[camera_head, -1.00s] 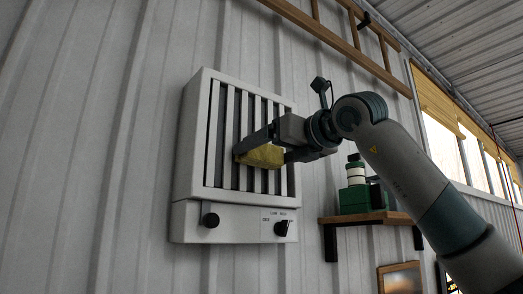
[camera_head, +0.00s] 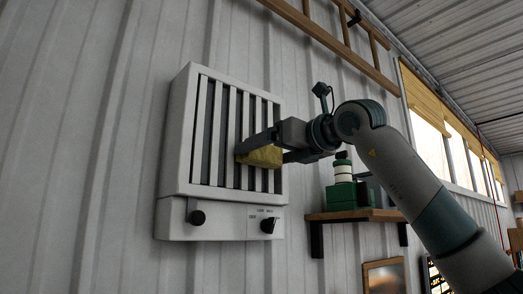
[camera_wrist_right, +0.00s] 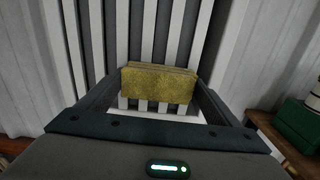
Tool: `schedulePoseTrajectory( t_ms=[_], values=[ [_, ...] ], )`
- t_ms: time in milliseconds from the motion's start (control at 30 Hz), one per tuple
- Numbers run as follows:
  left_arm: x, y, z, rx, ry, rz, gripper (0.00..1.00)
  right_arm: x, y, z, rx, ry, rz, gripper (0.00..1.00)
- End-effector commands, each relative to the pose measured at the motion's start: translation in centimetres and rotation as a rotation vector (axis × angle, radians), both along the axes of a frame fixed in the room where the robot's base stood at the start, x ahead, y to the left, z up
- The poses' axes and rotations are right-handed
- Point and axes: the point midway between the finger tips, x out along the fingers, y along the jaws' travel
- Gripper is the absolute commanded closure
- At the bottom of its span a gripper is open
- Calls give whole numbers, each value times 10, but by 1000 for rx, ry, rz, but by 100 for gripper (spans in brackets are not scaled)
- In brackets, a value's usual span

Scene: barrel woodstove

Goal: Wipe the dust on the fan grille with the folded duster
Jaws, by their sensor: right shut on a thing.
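The fan grille (camera_head: 209,135) is a white wall unit with upright slats and dark gaps, and a lower panel with two black knobs. My right gripper (camera_head: 257,152) is shut on the folded duster (camera_head: 263,157), a yellow pad, in front of the right half of the slats. In the right wrist view the duster (camera_wrist_right: 158,84) sits between both fingers, with the slats (camera_wrist_right: 140,30) behind it. I cannot tell whether it touches them. I cannot make out dust on the slats. My left gripper is not in view.
A wooden shelf (camera_head: 358,215) to the right of the unit holds a green and white object (camera_head: 342,185). A wooden ladder (camera_head: 330,40) hangs above on the corrugated wall (camera_head: 80,120). A framed picture (camera_head: 384,277) is below the shelf. The wall left of the unit is bare.

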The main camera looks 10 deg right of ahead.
Motion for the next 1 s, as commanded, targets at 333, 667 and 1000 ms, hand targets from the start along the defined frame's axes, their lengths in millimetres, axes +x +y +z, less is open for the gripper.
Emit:
schedulePoseTrajectory(
  t_ms=[333, 667, 1000],
  values=[
    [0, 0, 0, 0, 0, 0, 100, 1, -1, 0, 0, 0, -1, 33],
    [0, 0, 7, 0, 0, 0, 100, 11, -15, 1, 1, 2, -2, 33],
    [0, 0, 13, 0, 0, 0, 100, 22, -30, 0, 0, 1, -1, 33]
  ],
)
